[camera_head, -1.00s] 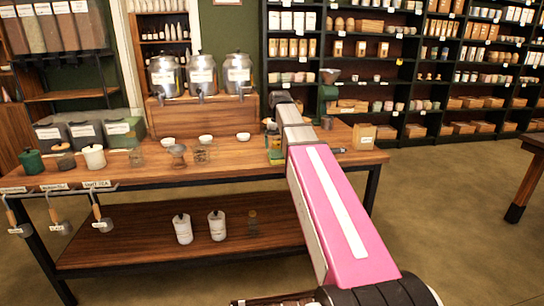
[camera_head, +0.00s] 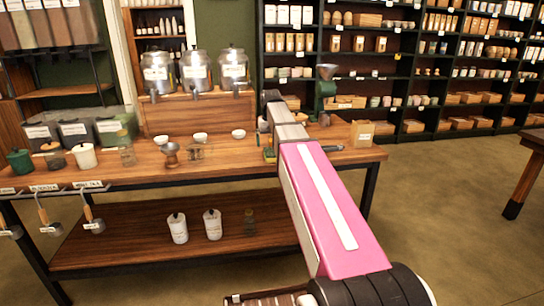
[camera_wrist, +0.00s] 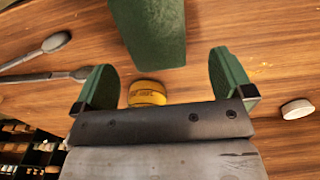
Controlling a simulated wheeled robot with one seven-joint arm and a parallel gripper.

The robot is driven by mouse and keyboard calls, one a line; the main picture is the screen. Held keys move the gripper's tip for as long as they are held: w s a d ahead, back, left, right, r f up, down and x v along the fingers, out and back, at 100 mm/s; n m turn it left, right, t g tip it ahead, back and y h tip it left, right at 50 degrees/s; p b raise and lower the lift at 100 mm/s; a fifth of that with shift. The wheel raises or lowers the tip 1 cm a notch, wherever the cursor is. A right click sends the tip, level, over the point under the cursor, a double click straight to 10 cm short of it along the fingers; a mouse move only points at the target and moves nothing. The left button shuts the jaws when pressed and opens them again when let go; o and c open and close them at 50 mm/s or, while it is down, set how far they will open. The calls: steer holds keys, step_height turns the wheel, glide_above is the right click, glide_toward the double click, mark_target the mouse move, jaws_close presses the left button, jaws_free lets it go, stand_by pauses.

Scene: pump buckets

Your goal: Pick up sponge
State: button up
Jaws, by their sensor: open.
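My gripper (camera_wrist: 163,62) is open, with two green fingers spread above the wooden counter in the wrist view. A small yellow rounded thing (camera_wrist: 147,92) with dark marks lies on the counter between the fingers, close to the gripper's palm, which partly covers it. It may be the sponge, but I cannot tell for certain. Nothing is held. In the head view my pink arm reaches over the counter (camera_head: 230,172), and the gripper is mostly hidden behind it.
Two dark long-handled utensils (camera_wrist: 45,75) lie left, and a small white round piece (camera_wrist: 297,109) lies right.

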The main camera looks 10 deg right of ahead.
mark_target(271, 150)
steer(key=f, duration=0.4)
steer(key=shift+w+d+f, duration=0.15)
steer(key=shift+d+f, duration=0.05)
steer(key=shift+f, duration=0.2)
steer(key=shift+c, duration=0.3)
steer(key=c, duration=1)
steer(key=shift+r, duration=0.1)
steer(key=shift+r, duration=0.5)
steer(key=r, duration=0.3)
steer(key=shift+s+a+r, duration=0.2)
steer(key=shift+a+r, duration=0.05)
steer(key=shift+a, duration=0.1)
steer(key=s+a+r, duration=0.5)
steer(key=a+r, duration=0.1)
steer(key=a, duration=0.3)
steer(key=shift+a+r, duration=0.2)
steer(key=shift+a, duration=0.1)
